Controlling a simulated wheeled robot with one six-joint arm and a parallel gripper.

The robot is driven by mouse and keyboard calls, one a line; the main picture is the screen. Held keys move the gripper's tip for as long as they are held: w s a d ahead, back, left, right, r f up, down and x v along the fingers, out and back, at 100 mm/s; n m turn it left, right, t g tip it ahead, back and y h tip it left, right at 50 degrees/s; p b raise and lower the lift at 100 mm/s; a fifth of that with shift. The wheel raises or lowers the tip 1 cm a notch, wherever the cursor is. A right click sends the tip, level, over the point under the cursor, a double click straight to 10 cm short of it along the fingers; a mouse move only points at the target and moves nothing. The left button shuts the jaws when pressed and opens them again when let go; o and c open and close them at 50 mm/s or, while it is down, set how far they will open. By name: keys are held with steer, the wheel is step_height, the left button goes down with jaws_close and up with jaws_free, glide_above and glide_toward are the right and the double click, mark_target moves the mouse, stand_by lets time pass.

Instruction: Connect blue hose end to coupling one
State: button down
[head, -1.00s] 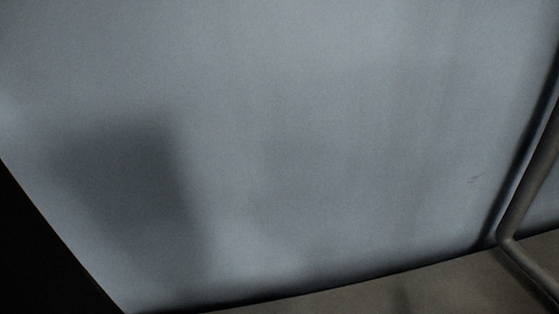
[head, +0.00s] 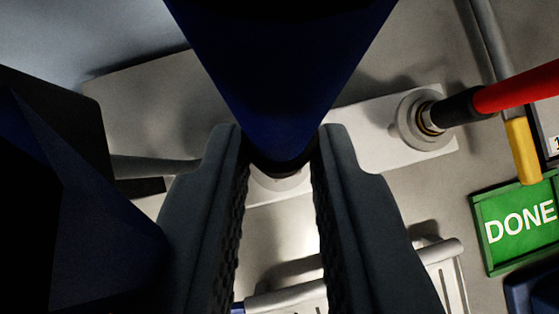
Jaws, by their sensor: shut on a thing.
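The blue hose end (head: 282,105) is a dark blue tapering shape that comes down from the top edge to a dark tip between my fingertips. My gripper (head: 281,142) is shut on it, with one ribbed finger on each side. Just below the tip, a pale round coupling (head: 279,184) shows partly on a white plate (head: 365,135). The hose end hides much of it, and I cannot tell whether they touch. A second round coupling (head: 422,120) on the plate's right carries a red hose (head: 515,88) with a black end. No number is readable beside either coupling.
A green DONE sign (head: 518,226) is at right, under a yellow piece (head: 523,150). A white ribbed part (head: 290,297) lies at the bottom. A grey rod (head: 155,166) runs in from the left. A large dark blue shape (head: 100,215) blocks the lower left.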

steer(key=shift+f, duration=2)
steer(key=shift+f+t, duration=0.1)
steer(key=shift+t, duration=0.4)
steer(key=shift+s, duration=0.15)
steer(key=shift+f, duration=1.65)
stand_by(1.2)
steer(key=c, duration=1.2)
jaws_free()
steer(key=shift+c, duration=0.2)
steer(key=shift+o, duration=0.5)
steer(key=shift+o, duration=1.2)
